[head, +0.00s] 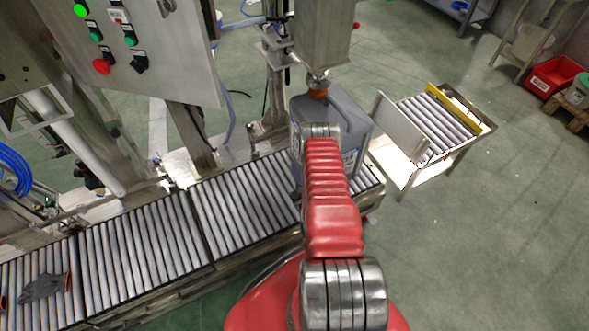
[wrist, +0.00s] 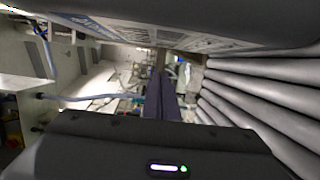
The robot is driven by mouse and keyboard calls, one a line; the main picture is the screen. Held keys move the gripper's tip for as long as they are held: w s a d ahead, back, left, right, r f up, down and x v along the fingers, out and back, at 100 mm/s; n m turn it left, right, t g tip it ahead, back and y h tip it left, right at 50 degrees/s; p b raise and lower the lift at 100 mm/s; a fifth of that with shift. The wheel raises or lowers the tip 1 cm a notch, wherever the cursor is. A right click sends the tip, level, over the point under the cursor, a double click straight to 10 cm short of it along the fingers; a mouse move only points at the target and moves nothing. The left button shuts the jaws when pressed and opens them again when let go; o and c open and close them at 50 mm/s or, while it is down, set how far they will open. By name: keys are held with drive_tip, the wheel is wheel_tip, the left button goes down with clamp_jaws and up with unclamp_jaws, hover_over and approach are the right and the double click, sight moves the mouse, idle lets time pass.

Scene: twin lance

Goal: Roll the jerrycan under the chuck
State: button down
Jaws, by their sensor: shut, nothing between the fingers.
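The grey jerrycan (head: 350,105) with an orange cap (head: 318,94) stands upright on the roller conveyor. The chuck (head: 318,79) hangs below a steel housing, right above or close to the cap; from this angle I cannot tell whether they are lined up or touching. My arm covers part of the can's front in the head view, and my gripper is hidden there. In the wrist view my gripper (wrist: 161,95) is shut and empty, its dark fingers together. The jerrycan's labelled side (wrist: 215,32) fills the top of that view, beside the fingers; contact is unclear.
The roller conveyor (head: 150,240) runs left from the can, with a grey glove (head: 45,285) at its far left. A control panel (head: 130,45) overhangs it. A small roller table (head: 436,125) with an upright plate stands right. Green floor is free at right.

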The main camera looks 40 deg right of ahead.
drive_tip(key=shift+v, duration=2.35)
